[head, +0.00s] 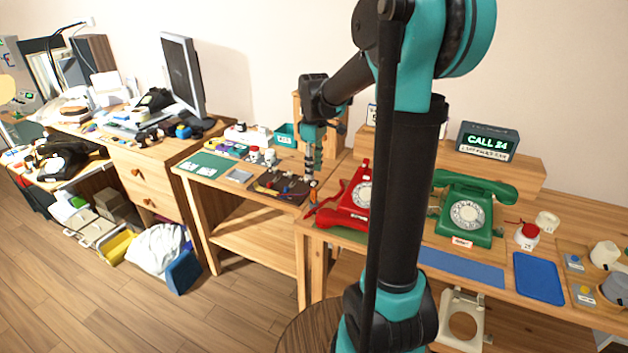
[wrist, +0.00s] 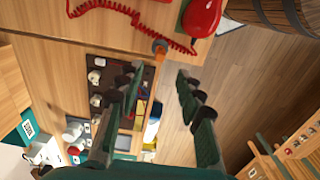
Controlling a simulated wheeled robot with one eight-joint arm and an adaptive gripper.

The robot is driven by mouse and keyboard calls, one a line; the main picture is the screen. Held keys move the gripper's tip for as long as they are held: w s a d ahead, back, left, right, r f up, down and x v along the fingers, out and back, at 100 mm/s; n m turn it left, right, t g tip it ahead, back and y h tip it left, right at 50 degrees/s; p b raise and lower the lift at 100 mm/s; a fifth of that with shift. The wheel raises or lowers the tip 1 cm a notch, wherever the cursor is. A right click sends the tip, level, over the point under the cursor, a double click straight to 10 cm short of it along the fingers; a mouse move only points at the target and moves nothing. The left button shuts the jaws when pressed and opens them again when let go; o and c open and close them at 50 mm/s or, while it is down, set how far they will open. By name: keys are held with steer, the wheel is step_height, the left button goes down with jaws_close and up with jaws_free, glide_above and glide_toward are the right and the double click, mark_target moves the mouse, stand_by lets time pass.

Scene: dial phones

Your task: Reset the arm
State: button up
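My arm is teal and black and stands across the middle of the head view, bent over toward the tables. My gripper (head: 312,182) hangs with its fingers pointing down, by the dark tray (head: 270,189) and left of the red dial phone (head: 355,197). In the wrist view my gripper (wrist: 160,72) has its two dark green fingers spread apart, with nothing between them. The red handset (wrist: 203,17) and its coiled red cord (wrist: 125,12) show beyond the fingertips there. My arm hides part of the red phone in the head view.
A green dial phone (head: 468,212) stands right of my arm, below a "CALL 24" sign (head: 486,142). A blue mat (head: 538,278) and small items lie further right. A desk with a monitor (head: 183,75) stands left. Open wooden floor (head: 90,300) lies front left.

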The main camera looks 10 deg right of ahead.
steer(key=shift+r, duration=0.85)
steer(key=shift+f, duration=0.1)
steer(key=s+d+f+m+t, duration=0.1)
steer(key=s+f+m, duration=0.2)
steer(key=s, duration=0.4)
steer(key=s+d+f+m+t, duration=0.1)
steer(key=s+f+m, duration=0.3)
steer(key=s, duration=0.3)
steer(key=s+d+f+m+t, duration=0.2)
steer(key=s+f, duration=0.3)
steer(key=s, duration=0.3)
steer(key=shift+f+m, duration=0.35)
steer(key=shift+m, duration=0.55)
